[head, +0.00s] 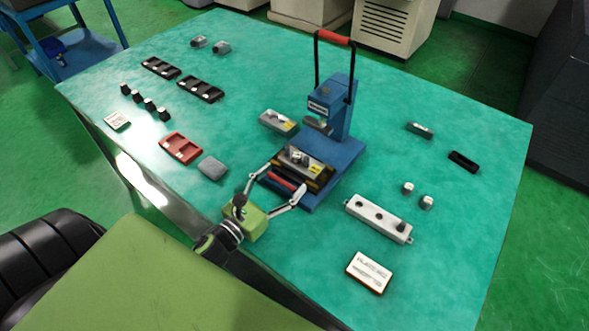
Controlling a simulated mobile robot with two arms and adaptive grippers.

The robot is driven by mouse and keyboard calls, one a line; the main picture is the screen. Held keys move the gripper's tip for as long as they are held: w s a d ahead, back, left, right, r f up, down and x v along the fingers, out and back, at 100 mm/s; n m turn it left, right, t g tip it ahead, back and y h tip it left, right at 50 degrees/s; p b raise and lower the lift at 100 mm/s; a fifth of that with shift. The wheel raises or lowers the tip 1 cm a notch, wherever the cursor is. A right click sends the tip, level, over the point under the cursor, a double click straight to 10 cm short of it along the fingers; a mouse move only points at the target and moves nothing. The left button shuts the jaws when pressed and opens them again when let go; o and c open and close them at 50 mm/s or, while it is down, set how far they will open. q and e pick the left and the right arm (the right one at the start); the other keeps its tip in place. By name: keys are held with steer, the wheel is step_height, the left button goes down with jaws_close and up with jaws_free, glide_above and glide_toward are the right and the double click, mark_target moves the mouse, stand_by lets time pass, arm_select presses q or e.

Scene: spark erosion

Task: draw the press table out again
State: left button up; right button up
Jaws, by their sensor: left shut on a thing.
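The blue press (342,105) stands on the teal table, with a red-gripped lever (334,38) raised at its top. The press table (317,184), dark with yellowish edges, sits on the front part of the blue base, in front of the column. It carries a grey fixture (303,158) with small metal parts and a yellow label. A red bar handle (287,182) is at the press table's front. My left gripper (285,181) reaches in from the front left, its two fingers at the ends of this handle, shut on it. My right gripper is out of view.
A red tray (181,147) and a grey block (212,167) lie left of my left gripper. A grey box with knobs (379,218) and a white labelled card (369,272) lie to the right. Another labelled grey fixture (277,122) lies left of the column.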

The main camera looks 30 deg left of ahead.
arm_select(q)
steer(key=shift+s+a, duration=0.1)
steer(key=shift+s, duration=0.6)
steer(key=o, duration=1.6)
steer(key=shift+s, duration=0.1)
steer(key=s, duration=0.4)
steer(key=s+a, duration=0.1)
steer(key=s, duration=0.6)
steer(key=shift+s+a, duration=0.35)
steer(key=shift+s, duration=0.1)
